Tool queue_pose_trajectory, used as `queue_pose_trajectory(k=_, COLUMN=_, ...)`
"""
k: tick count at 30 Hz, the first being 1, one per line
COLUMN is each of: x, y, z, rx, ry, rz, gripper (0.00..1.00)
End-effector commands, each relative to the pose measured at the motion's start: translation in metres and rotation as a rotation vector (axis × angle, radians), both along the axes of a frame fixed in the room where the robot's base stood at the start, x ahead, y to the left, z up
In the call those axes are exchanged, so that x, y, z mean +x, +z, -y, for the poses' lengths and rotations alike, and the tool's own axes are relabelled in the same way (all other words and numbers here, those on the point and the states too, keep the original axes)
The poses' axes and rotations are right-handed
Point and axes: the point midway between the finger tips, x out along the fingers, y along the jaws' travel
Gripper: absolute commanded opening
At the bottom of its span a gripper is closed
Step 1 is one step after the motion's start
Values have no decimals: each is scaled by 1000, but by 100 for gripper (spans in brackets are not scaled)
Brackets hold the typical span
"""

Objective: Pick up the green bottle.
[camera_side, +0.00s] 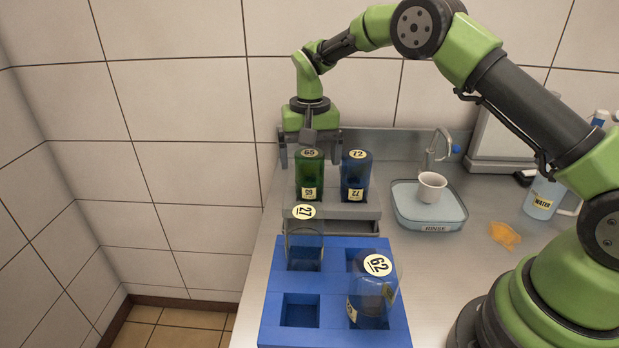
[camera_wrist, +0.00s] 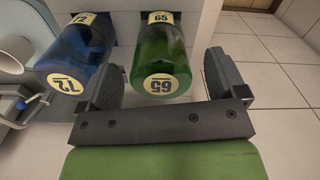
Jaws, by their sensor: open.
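The green bottle (camera_side: 309,176), labelled 65, stands upright in the left place of a grey stand, beside a blue bottle (camera_side: 356,177) labelled 72. My gripper (camera_side: 311,150) is above and around the top of the green bottle in the side view, pointing down. In the wrist view the green bottle (camera_wrist: 160,62) lies between the two open fingers of my gripper (camera_wrist: 160,80), with a visible gap on the right. The left finger is between the green bottle and the blue bottle (camera_wrist: 78,57). Nothing is held.
A rinse tray (camera_side: 400,205) with a white cup (camera_side: 431,187) stands right, near an orange spill (camera_side: 505,235).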

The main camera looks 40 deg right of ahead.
Motion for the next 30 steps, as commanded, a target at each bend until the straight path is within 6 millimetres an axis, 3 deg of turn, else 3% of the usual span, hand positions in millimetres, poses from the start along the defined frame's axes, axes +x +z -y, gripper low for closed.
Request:
queue_pose_trajectory(k=4, x=0, y=-16, z=0, rx=0, ry=1, rz=0, gripper=90)
queue_pose_trajectory(k=11, x=0, y=-17, z=0, rx=1, ry=1, rz=2, gripper=90)
queue_pose_trajectory(k=14, x=0, y=-17, z=0, rx=1, ry=1, rz=2, gripper=72)
queue_pose_trajectory(k=19, x=0, y=-17, z=0, rx=1, ry=1, rz=2, gripper=33)
queue_pose_trajectory(k=26, x=0, y=-16, z=0, rx=1, ry=1, rz=3, gripper=32)
queue_pose_trajectory(k=30, x=1, y=-5, z=0, rx=0, ry=0, rz=5, gripper=32)
